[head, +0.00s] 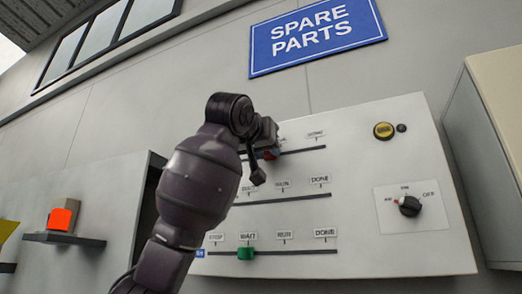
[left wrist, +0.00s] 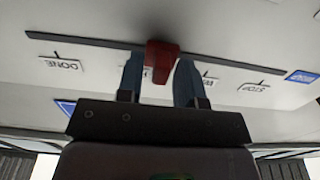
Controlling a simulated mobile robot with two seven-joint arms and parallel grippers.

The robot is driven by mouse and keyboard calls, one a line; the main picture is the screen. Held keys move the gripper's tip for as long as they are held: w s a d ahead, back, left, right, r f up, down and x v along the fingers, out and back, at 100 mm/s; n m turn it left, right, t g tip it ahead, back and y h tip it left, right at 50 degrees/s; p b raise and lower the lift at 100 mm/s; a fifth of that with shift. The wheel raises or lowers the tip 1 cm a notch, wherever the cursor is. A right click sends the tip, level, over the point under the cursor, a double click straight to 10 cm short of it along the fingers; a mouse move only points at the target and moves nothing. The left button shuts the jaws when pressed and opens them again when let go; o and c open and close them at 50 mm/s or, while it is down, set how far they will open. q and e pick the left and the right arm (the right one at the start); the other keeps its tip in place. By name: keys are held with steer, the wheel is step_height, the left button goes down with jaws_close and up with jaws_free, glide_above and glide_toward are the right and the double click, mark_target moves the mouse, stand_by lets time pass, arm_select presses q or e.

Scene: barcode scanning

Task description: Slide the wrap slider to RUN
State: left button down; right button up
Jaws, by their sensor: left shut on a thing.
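A pale control panel (head: 355,240) carries three horizontal slider tracks. My left gripper (head: 264,160) is at the top track and is shut on its red slider knob (head: 271,154). In the left wrist view, upside down, the red knob (left wrist: 161,58) sits between the two blue-grey fingers (left wrist: 160,72) on the dark track (left wrist: 90,43). The DONE label (left wrist: 61,64) is left of the knob, and the STOP label (left wrist: 254,87) is far right. A partly covered label is just right of the knob. The track's blue name tag (left wrist: 302,77) is unreadable.
The middle track (head: 300,197) runs just below, its knob not visible. A green knob (head: 246,253) stands near WAIT on the bottom track. A yellow button (head: 384,131) and black rotary switch (head: 409,206) are on the right. A shelf (head: 65,239) is at left.

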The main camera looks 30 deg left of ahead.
arm_select(q)
steer(key=shift+d, duration=1.3)
arm_select(e)
steer(key=shift+d, duration=0.1)
arm_select(q)
steer(key=c, duration=1.1)
jaws_free()
steer(key=shift+s+b, duration=0.35)
steer(key=shift+s, duration=0.2)
steer(key=s, duration=0.3)
steer(key=s+b, duration=0.1)
steer(key=s, duration=0.2)
steer(key=s+b, duration=0.1)
steer(key=s, duration=0.2)
steer(key=shift+s+d, duration=0.3)
steer(key=shift+s, duration=0.05)
arm_select(e)
steer(key=shift+w+f, duration=0.25)
steer(key=shift+f, duration=0.25)
steer(key=shift+w+f, duration=0.25)
steer(key=shift+f, duration=0.25)
steer(key=shift+s+f, duration=0.45)
steer(key=shift+s, duration=0.05)
